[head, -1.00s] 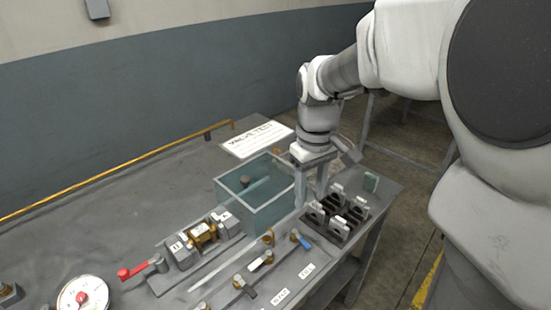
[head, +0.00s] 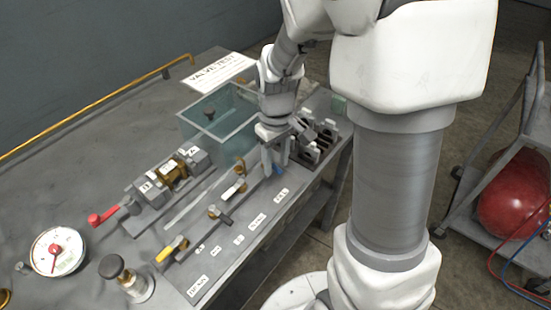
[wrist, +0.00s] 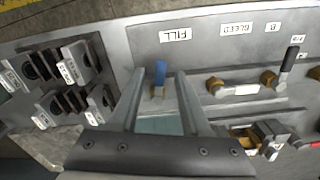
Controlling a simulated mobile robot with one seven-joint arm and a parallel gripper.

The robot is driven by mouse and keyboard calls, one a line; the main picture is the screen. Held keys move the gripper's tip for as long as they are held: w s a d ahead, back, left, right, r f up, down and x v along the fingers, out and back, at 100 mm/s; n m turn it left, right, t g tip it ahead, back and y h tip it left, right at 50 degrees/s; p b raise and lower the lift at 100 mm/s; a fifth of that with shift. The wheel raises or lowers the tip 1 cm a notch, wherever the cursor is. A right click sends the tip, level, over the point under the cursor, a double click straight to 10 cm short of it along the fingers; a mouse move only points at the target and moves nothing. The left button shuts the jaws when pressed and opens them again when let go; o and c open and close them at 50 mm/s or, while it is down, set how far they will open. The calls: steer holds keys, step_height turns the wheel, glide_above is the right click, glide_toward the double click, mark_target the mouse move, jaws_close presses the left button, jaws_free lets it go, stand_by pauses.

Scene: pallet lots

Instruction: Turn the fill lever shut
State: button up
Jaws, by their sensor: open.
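The fill lever is a small blue handle on a brass valve, beside the FILL label (wrist: 175,34). In the wrist view the blue lever (wrist: 160,72) shows between the tips of my gripper (wrist: 160,78), whose fingers are apart on either side of it. In the head view my gripper (head: 276,168) points down at the fill valve, and its fingers mostly hide the lever. I cannot tell whether the fingers touch it.
White-handled (head: 233,190), black-handled (head: 222,216) and yellow-handled (head: 172,249) valves run along the bench front. A glass tank (head: 215,120) stands behind my gripper. A slotted rack (head: 315,140) stands to its right. A gauge (head: 58,251) and red handle (head: 102,215) lie left.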

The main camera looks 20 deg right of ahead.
jaws_close()
steer(key=shift+a+m, duration=0.1)
steer(key=shift+m, duration=0.2)
steer(key=m, duration=0.1)
steer(key=a+m+p, duration=0.1)
steer(key=shift+s+m, duration=0.15)
steer(key=shift+m, duration=0.25)
steer(key=m, duration=0.1)
steer(key=a+m+p, duration=0.1)
steer(key=m, duration=0.2)
steer(key=shift+a+r, duration=0.1)
steer(key=shift+a, duration=0.2)
steer(key=m, duration=0.1)
steer(key=m+p, duration=0.1)
steer(key=a+m, duration=0.1)
steer(key=m, duration=0.1)
steer(key=shift+w+p, duration=0.35)
steer(key=shift+p, duration=0.05)
steer(key=shift+w+a+m+p, duration=0.3)
steer(key=shift+m+p, duration=0.15)
steer(key=shift+m, duration=0.55)
steer(key=shift+w+a+m+p, duration=0.25)
steer(key=shift+m+p, duration=0.15)
steer(key=shift+m, duration=0.6)
